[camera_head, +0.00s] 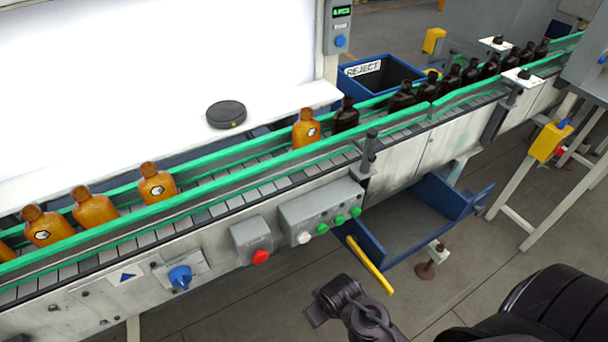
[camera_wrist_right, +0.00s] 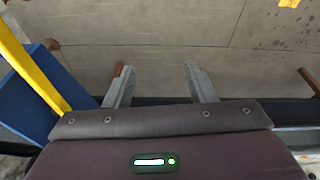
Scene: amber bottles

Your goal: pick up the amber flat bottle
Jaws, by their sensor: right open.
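Several amber bottles stand in a row on the conveyor in the head view. One amber bottle (camera_head: 306,131) with a white label is beside the dark bottles. Another labelled amber bottle (camera_head: 157,185) is further left, then an amber bottle (camera_head: 94,208) and a labelled amber bottle (camera_head: 47,228). One more is cut by the left edge. My right gripper (camera_wrist_right: 158,68) is open and empty in the right wrist view, over the floor. My right arm shows low in the head view, in front of the conveyor and apart from the bottles. My left gripper is not in view.
Green guide rails (camera_head: 225,198) flank the conveyor. Dark bottles (camera_head: 346,115) continue to the upper right. A blue open bin (camera_head: 470,199) with a yellow handle (camera_head: 370,265) juts out below. A blue reject bin (camera_head: 357,84) stands behind. The floor in front is partly clear.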

